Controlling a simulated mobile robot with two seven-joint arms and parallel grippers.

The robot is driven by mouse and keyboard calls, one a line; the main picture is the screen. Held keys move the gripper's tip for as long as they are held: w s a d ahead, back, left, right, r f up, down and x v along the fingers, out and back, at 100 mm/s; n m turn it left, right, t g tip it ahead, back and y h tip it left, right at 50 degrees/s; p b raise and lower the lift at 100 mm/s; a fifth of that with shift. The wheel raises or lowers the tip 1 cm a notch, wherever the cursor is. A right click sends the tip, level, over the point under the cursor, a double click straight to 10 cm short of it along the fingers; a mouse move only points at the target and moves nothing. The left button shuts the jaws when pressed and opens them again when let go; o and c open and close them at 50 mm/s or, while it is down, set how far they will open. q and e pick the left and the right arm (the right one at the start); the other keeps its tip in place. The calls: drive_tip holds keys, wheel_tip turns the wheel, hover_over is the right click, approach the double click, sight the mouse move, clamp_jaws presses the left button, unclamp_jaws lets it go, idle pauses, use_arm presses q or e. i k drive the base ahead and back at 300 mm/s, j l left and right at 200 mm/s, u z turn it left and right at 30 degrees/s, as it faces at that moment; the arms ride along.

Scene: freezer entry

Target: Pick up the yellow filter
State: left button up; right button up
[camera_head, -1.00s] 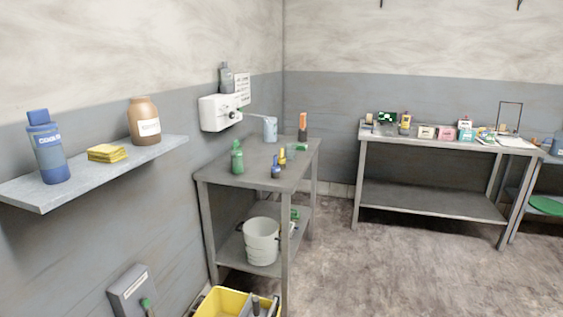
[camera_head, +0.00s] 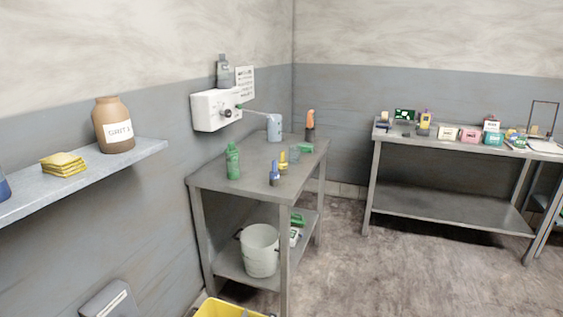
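Small yellow objects that could be the yellow filter show in several places, and I cannot tell which one it is. A yellow-topped item (camera_head: 283,160) stands on the near grey table, beside a blue one with a yellow top (camera_head: 274,173). A stack of flat yellow pieces (camera_head: 63,164) lies on the wall shelf at the left. Neither of my grippers is in view.
The near table (camera_head: 216,182) also holds a green bottle (camera_head: 233,162). A white bucket (camera_head: 260,251) is on its lower shelf. A yellow bin (camera_head: 222,309) stands on the floor in front. The far table (camera_head: 455,209) is at the right; floor between is clear.

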sight(283, 165)
drive_tip(key=i+l+u, duration=0.15)
drive_tip(key=i+l, duration=0.35)
drive_tip(key=i+l+u, duration=0.15)
drive_tip(key=i+l, duration=0.45)
drive_tip(key=i+l+u, duration=0.15)
drive_tip(key=i+l, duration=0.45)
drive_tip(key=i+l+u, duration=0.15)
drive_tip(key=i+l, duration=0.4)
drive_tip(key=l, duration=0.25)
